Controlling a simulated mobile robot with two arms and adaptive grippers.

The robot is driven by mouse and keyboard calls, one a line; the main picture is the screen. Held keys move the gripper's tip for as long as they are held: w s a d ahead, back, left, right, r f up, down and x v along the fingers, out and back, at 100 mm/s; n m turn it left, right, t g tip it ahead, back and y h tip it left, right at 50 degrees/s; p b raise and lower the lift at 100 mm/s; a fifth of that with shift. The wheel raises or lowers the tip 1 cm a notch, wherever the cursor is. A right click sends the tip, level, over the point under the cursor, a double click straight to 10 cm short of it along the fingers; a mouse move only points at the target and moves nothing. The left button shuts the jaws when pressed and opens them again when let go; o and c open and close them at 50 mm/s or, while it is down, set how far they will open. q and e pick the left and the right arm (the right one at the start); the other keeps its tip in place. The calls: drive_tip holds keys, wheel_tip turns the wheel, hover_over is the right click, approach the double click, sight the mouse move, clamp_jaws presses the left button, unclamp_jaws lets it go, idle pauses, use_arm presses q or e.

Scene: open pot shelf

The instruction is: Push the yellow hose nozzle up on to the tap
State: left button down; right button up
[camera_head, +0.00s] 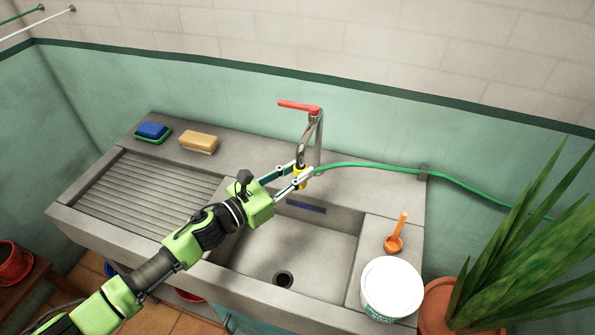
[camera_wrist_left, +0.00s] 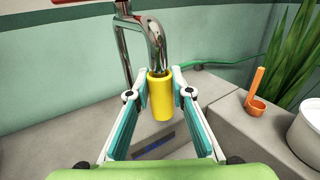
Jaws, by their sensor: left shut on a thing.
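The yellow hose nozzle (camera_wrist_left: 160,98) is upright between the fingers of my left gripper (camera_head: 302,177), which is shut on it. In the left wrist view the gripper (camera_wrist_left: 160,102) has one finger on each side of the nozzle. The chrome tap (camera_wrist_left: 155,40) stands at the back of the sink, with a red lever (camera_head: 298,106) on top in the head view. The nozzle's top meets the end of the tap's spout; how far it sits on it I cannot tell. A green hose (camera_head: 375,167) runs right from near the nozzle. My right gripper is out of view.
The stone sink (camera_head: 262,250) lies below the nozzle, with a ribbed drainboard (camera_head: 150,190) on its left. A blue-and-green sponge (camera_head: 152,131) and a tan block (camera_head: 198,141) lie behind. An orange scoop (camera_head: 394,243), white tub (camera_head: 391,285) and plant (camera_head: 510,250) stand right.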

use_arm(q)
drive_tip(key=shift+r, duration=0.1)
idle(0.3)
drive_tip(key=shift+w+r+p, duration=0.1)
drive_tip(key=shift+r+p, duration=0.25)
drive_tip(key=shift+r, duration=0.25)
idle(0.4)
drive_tip(key=c, duration=1.7)
unclamp_jaws()
drive_tip(key=shift+f, duration=0.1)
